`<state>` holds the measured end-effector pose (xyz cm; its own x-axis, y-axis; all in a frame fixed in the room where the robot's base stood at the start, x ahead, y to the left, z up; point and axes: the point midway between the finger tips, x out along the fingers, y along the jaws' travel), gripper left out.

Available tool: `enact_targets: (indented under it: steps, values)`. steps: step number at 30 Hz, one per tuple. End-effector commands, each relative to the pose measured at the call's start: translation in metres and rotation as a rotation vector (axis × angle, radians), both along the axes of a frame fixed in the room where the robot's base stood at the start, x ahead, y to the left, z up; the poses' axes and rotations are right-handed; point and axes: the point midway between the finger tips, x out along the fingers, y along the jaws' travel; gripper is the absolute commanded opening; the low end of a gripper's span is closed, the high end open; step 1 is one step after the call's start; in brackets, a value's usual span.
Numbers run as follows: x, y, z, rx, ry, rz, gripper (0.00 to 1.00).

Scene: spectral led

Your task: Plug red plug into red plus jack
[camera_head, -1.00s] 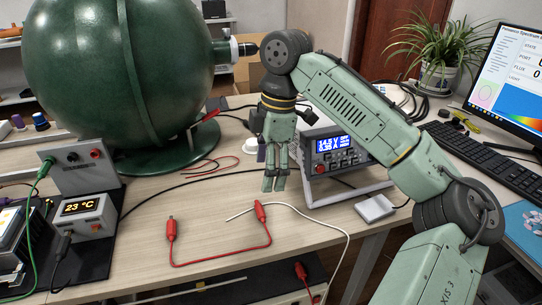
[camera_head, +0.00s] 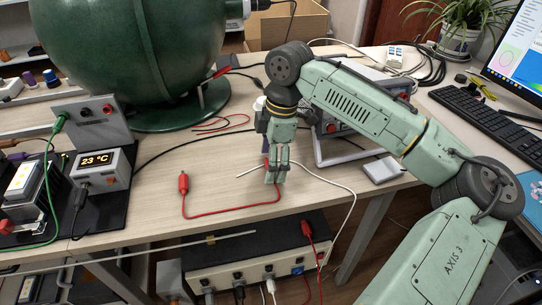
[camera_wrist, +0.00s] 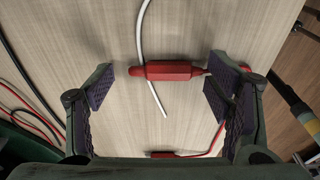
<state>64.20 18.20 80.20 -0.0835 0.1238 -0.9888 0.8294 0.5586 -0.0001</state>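My gripper (camera_head: 277,178) points down at the table by the right end of a red lead. In the wrist view its fingers (camera_wrist: 160,92) are wide apart and empty. A red plug (camera_wrist: 168,71) lies crosswise in the space between the fingertips, untouched as far as I can tell; my gripper mostly hides it in the head view. The lead's other red plug (camera_head: 183,183) lies to the left, away from the gripper. A red jack or knob shows on the grey box (camera_head: 108,109) at left, and another on the power supply (camera_head: 331,128) behind my gripper; no plus mark is readable.
A white cable (camera_wrist: 143,45) runs close to the red plug and appears to cross it. A large green sphere (camera_head: 140,50) stands behind left. A box with several plugs (camera_head: 250,260) sits below the table's front edge. The table left of my gripper is mostly clear.

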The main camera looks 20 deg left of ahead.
Motion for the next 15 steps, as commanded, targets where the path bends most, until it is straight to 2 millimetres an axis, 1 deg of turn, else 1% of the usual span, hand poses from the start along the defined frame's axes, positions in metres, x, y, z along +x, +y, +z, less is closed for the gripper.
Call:
enact_targets:
  steps: [1,2,15]
  values:
    - [0.0,0.0,0.0001,0.0,0.0,0.0,0.71]
    - [0.0,0.0,0.0002,0.0,0.0,0.0,0.69]
    - [0.0001,0.0001,0.0005,0.0,0.0,0.0,0.39]
